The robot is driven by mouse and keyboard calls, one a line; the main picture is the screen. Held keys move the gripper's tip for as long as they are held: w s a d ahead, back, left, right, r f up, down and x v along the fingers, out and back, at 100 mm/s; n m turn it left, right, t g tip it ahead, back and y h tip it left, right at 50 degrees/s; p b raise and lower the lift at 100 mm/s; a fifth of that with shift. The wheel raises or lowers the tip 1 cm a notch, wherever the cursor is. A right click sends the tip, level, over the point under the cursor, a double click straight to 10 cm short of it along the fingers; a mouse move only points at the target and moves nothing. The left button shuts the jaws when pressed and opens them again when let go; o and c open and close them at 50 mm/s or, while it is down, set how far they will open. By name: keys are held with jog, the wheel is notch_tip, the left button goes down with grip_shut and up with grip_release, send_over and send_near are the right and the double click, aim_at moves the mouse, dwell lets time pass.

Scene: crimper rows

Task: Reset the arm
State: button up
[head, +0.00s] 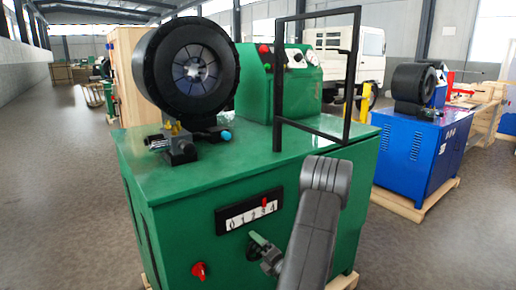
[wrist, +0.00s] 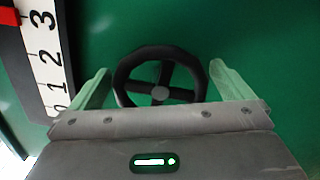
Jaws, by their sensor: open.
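My gripper (head: 258,242) is at the front face of the green crimper (head: 220,165), below its number scale (head: 250,211). In the wrist view my gripper (wrist: 160,72) is open, with one pale green finger on each side of a black spoked handwheel (wrist: 160,94). The wheel's rim lies between the fingers with small gaps; I cannot tell whether either finger touches it. The lower edge of the wheel is hidden by the gripper body. In the head view the wheel is mostly hidden behind my gripper. The scale also shows at the wrist view's upper left (wrist: 42,50).
A red knob (head: 199,270) is low on the front panel. A black frame (head: 318,85) stands on the machine top behind my arm. The black crimping head (head: 192,70) sits at the back left. A blue machine (head: 425,150) stands to the right. Open floor lies left.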

dwell(0.4)
jog(key=v, duration=1.3)
jog(key=x, duration=1.3)
jog(key=shift+w+a, duration=0.2)
jog(key=shift+a, duration=0.05)
jog(key=shift+d+f+n+b, duration=0.1)
jog(key=shift+f+n+b, duration=0.1)
jog(key=shift+n+b, duration=0.35)
jog(key=shift+s+r+n+b, duration=0.15)
jog(key=shift+n+b, duration=0.7)
jog(key=shift+b, duration=0.05)
jog(key=n+b, duration=0.3)
jog(key=n, duration=0.1)
jog(key=n+b, duration=0.4)
jog(key=n, duration=0.1)
jog(key=shift+s+a+r, duration=0.15)
jog(key=shift+a+r, duration=0.05)
jog(key=shift+a+r+n+b, duration=0.1)
jog(key=shift+r+n+b, duration=0.1)
jog(key=shift+n+b, duration=1.05)
jog(key=shift+s, duration=0.1)
